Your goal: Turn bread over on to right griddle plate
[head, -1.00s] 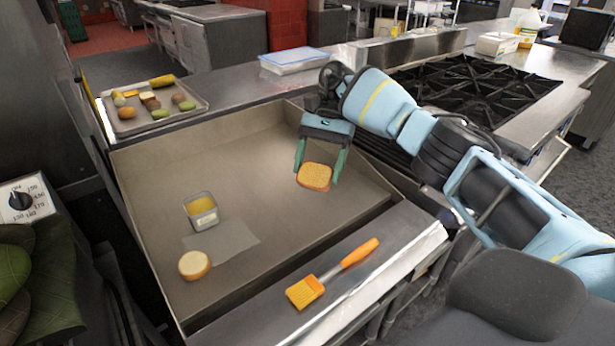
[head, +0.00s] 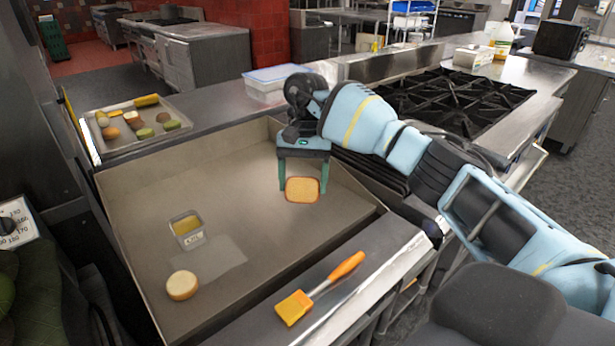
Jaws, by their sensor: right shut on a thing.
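My right gripper (head: 303,180) is shut on a slice of bread (head: 302,190) and holds it by its sides over the right part of the griddle plate (head: 240,150). The slice shows a golden face with a browner rim, tilted toward the camera. I cannot tell whether its lower edge touches the plate. A round piece of bread (head: 182,285) lies on the plate at the front left. My left gripper is not in view.
A small metal tub (head: 188,234) with yellow contents stands on the griddle. An orange brush (head: 318,290) lies on the front ledge. A tray (head: 109,149) of vegetables and buns is at the back left. A burner stove (head: 455,100) is at the right.

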